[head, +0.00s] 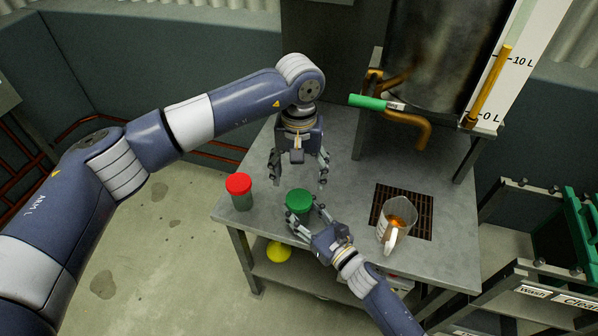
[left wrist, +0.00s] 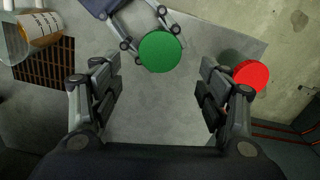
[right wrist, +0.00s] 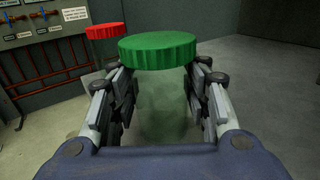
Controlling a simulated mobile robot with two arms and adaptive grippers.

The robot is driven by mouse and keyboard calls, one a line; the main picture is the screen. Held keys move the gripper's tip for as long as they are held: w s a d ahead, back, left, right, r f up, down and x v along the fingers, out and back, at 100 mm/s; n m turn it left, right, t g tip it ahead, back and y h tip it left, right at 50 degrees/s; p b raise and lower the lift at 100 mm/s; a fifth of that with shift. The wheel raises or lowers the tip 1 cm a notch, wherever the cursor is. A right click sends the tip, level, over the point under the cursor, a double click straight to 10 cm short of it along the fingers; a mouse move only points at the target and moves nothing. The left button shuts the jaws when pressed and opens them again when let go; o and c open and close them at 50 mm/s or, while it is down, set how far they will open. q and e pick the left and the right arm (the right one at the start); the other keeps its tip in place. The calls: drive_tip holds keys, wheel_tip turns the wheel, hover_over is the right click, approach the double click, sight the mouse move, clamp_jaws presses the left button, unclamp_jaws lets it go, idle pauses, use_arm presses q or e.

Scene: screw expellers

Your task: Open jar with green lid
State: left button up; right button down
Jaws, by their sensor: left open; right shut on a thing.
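The jar with the green lid (head: 299,201) stands upright on the metal table. Its lid is on, and it also shows in the left wrist view (left wrist: 160,52) and the right wrist view (right wrist: 160,50). My right gripper (head: 309,219) is shut on the jar's body below the lid, coming from the front right; the jar's clear body (right wrist: 165,105) shows between its fingers. My left gripper (head: 299,178) is open and empty, pointing down above and just behind the green lid, not touching it. In the left wrist view its fingers (left wrist: 160,95) are wide apart with bare table between them.
A jar with a red lid (head: 240,190) stands at the table's left edge. A measuring jug (head: 397,222) with amber liquid stands on a floor grate (head: 424,205) set into the tabletop. A tank with an orange pipe (head: 412,125) is behind. A yellow object (head: 278,251) is below.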

sight(299, 199)
use_arm(q)
drive_tip(key=shift+m, duration=1.1)
drive_tip(key=shift+f, duration=0.3)
wheel_tip(299, 199, down, 7)
drive_tip(key=shift+f, duration=0.2)
drive_tip(key=shift+c, duration=0.5)
